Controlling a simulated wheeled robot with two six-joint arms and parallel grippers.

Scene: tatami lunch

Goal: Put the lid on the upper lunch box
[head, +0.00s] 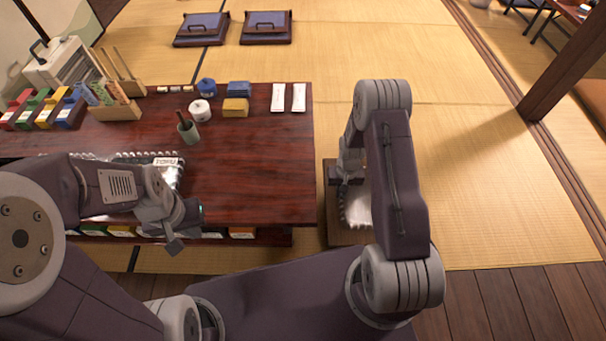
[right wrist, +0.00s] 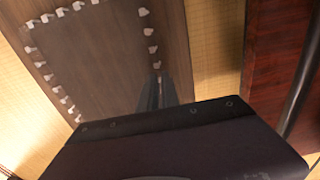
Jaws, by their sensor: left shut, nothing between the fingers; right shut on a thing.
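My right gripper (head: 348,172) is beyond the table's right edge, over a wooden stand (head: 340,238). It is shut on a clear, shiny piece with a scalloped rim, apparently the lid (head: 355,206). In the right wrist view the fingers (right wrist: 158,82) meet its edge, and white glints on the lid (right wrist: 66,101) outline its rim. I cannot tell its height above the stand. On the table, a silvery container with a serrated edge (head: 172,178), apparently a lunch box, is partly hidden by my left arm. My left gripper (head: 172,243) is shut and empty at the table's front edge.
The dark red table (head: 255,165) is clear in its right middle. Towards its back are a green cup (head: 189,131), blue and yellow stacks (head: 237,106) and two white packets (head: 288,97). Colourful boxes (head: 45,108) stand at left. Tatami (head: 490,150) is open at right.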

